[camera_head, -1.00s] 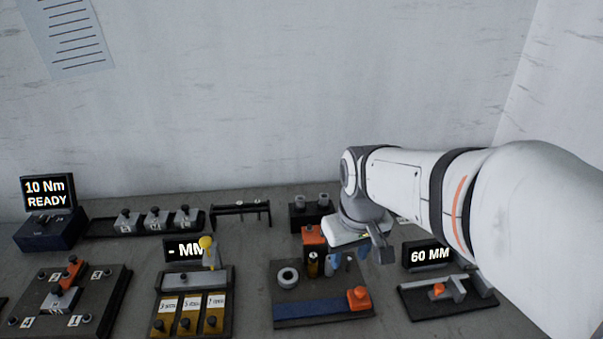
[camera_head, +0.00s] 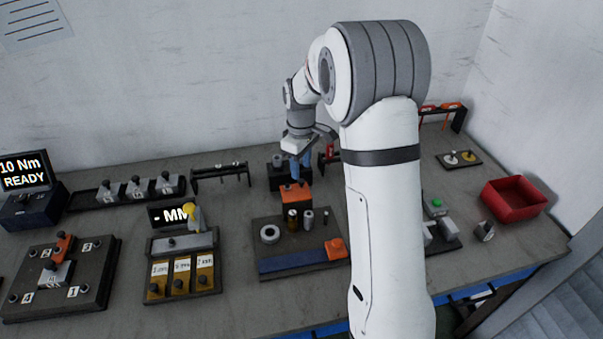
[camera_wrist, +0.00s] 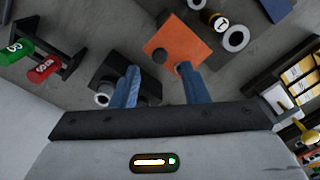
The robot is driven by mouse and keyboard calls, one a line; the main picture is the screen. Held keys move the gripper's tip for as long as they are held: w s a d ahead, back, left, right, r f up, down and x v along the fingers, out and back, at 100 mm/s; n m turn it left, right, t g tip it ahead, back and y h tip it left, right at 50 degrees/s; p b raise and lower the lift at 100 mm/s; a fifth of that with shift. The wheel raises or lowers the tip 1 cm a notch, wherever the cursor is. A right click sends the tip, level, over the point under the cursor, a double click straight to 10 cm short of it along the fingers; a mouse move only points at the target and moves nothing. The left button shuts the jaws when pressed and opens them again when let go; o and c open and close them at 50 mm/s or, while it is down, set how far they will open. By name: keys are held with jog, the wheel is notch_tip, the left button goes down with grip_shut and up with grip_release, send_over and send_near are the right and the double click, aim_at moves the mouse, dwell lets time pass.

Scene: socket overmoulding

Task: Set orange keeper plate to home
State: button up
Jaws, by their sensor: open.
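An orange plate (camera_head: 295,195) with a dark grey knob stands at the back edge of the dark board (camera_head: 262,232) in the head view. It also shows near the top middle of the wrist view (camera_wrist: 190,38). My gripper (camera_head: 295,168) is open and empty, with blue fingers pointing down above and just behind the plate. In the wrist view my gripper (camera_wrist: 157,70) has its right fingertip overlapping the plate's near edge. Its left fingertip is over a black block (camera_wrist: 115,65). The knob lies between the fingertips in the picture; contact cannot be told.
The board also carries a grey ring (camera_head: 270,234), several small cylinders and an orange block (camera_head: 336,248). The black block (camera_head: 279,178) stands behind the plate. A yellow-knobbed gauge station (camera_head: 192,215) is left, a red bin (camera_head: 513,199) far right. My arm hides part of the bench.

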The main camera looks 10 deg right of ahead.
aim_at(301, 180)
jog(key=shift+f, duration=2.1)
jog(key=shift+c, duration=0.4)
grip_shut()
